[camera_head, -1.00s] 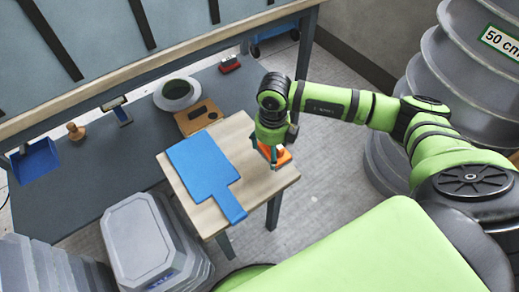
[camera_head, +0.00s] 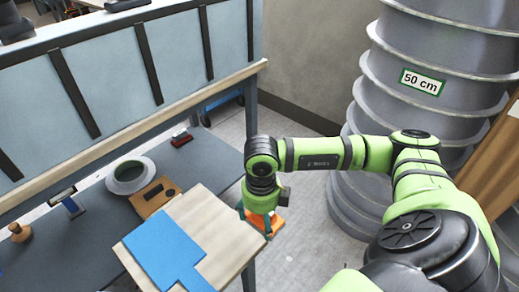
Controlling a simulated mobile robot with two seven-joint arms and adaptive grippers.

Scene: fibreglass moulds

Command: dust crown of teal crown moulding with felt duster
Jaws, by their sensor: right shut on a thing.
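My right gripper (camera_head: 262,216) points down at the right edge of a small wooden-topped table (camera_head: 215,225). It is shut on an orange thing (camera_head: 274,227), which may be the felt duster; the fingers and wrist hide part of it. I cannot tell whether the orange thing touches the tabletop or is just above it. I cannot make out a teal crown moulding in this view. My left gripper is not in view.
A blue flat piece (camera_head: 165,250) lies on the small table. Behind it, a dark bench holds a grey ring (camera_head: 131,176), a tan block (camera_head: 155,197) and a red-and-black brush (camera_head: 181,138). A tall grey ribbed stack labelled 50 cm (camera_head: 423,82) stands right.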

